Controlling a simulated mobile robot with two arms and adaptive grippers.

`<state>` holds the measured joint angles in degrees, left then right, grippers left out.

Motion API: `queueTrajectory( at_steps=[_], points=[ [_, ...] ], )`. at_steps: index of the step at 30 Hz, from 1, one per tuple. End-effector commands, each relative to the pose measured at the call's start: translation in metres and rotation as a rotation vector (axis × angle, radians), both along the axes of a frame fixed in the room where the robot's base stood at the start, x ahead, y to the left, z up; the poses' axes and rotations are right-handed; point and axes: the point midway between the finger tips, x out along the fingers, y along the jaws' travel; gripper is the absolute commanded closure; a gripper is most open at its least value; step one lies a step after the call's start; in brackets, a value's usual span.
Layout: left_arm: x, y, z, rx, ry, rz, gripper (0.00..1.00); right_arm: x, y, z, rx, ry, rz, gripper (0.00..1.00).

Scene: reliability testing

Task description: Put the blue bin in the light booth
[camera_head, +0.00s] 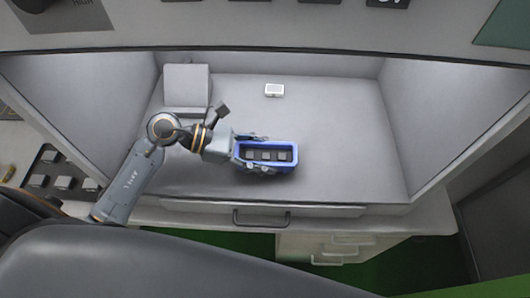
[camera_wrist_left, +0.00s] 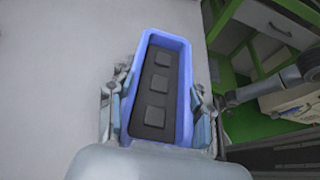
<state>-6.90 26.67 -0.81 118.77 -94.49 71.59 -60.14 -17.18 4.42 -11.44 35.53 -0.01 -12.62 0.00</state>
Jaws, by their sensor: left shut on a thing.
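The blue bin (camera_head: 284,145) is inside the light booth (camera_head: 340,115), over the front middle of its pale floor. It holds a dark insert with three small grey squares. My left gripper (camera_head: 252,154) reaches in from the left and is shut on the bin's left end. In the left wrist view the bin (camera_wrist_left: 186,95) lies between the two fingers of my left gripper (camera_wrist_left: 160,105), one along each long side. I cannot tell whether the bin's underside touches the booth floor. My right gripper is not in view.
A small white box (camera_head: 274,90) lies on the booth floor behind the bin. A pale grey block (camera_head: 187,88) stands at the back left. The booth's side walls slope up on both sides. The right part of the floor is clear. A drawer handle (camera_head: 262,218) is below the front edge.

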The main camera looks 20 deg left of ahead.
Motion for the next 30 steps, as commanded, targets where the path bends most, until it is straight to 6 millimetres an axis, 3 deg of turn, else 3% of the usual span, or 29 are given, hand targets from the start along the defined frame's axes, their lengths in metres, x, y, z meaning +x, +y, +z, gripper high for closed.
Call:
queueTrajectory(
  at_steps=[3,4,7,20,30],
  points=[
    [0.0,0.0,-0.003,0.0,-0.001,0.0,0.89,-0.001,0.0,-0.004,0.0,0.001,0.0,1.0],
    [0.0,0.0,-0.002,-0.001,-0.001,0.0,0.44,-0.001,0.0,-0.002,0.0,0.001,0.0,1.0],
    [0.0,0.0,-0.001,0.0,-0.001,0.0,0.23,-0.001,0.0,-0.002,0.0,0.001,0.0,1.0],
    [0.001,0.0,0.006,0.002,-0.003,0.0,0.23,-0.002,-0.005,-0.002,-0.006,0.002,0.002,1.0],
    [0.001,0.001,0.068,0.004,-0.006,-0.001,0.23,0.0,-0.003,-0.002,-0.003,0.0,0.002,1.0]
  ],
)
